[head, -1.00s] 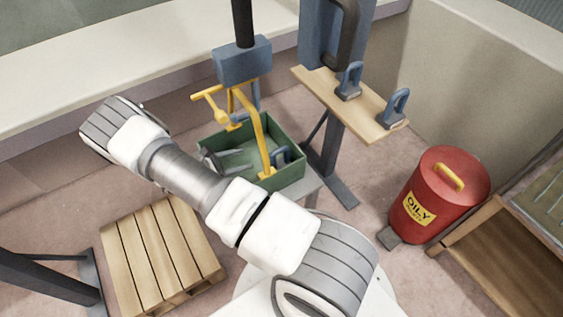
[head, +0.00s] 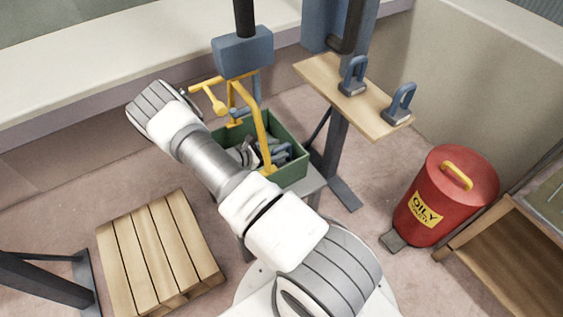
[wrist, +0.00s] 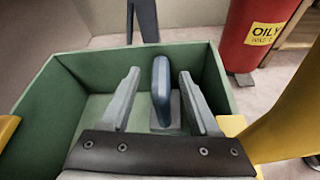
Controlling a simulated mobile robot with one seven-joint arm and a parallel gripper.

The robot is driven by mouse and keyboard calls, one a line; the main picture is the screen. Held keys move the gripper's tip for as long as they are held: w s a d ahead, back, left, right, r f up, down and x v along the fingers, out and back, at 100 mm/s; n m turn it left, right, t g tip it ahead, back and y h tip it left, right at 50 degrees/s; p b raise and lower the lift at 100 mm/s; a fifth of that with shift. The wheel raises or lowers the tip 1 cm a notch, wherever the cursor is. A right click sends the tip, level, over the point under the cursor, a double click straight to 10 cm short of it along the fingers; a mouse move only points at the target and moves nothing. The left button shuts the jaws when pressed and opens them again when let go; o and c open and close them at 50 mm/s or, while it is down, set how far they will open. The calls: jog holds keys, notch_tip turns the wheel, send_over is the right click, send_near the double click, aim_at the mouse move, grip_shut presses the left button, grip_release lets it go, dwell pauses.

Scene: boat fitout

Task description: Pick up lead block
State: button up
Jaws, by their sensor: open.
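A lead block with a blue loop handle (wrist: 161,82) and a grey base stands upright in a green bin (wrist: 50,108). In the wrist view my gripper (wrist: 158,92) is open, with one finger on each side of the handle and a visible gap on both sides. The handle top is level with the fingertips or a little above. In the head view the gripper is inside the bin (head: 292,174), partly hidden by the yellow frame and the bin wall. Two similar blue-handled blocks stand on a wooden shelf, one nearer the post (head: 353,76) and one further right (head: 400,103).
A yellow bent bar (head: 256,120) rises over the bin beneath a blue box (head: 243,52) on a black post. The wooden shelf (head: 375,122) is close at the right. A red oily-waste can (head: 440,200) and a wooden pallet (head: 160,255) stand on the floor.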

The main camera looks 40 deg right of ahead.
grip_shut()
dwell(0.3)
dwell(1.1)
jog(key=shift+w+d+r, duration=0.1)
jog(key=shift+d+r, duration=0.05)
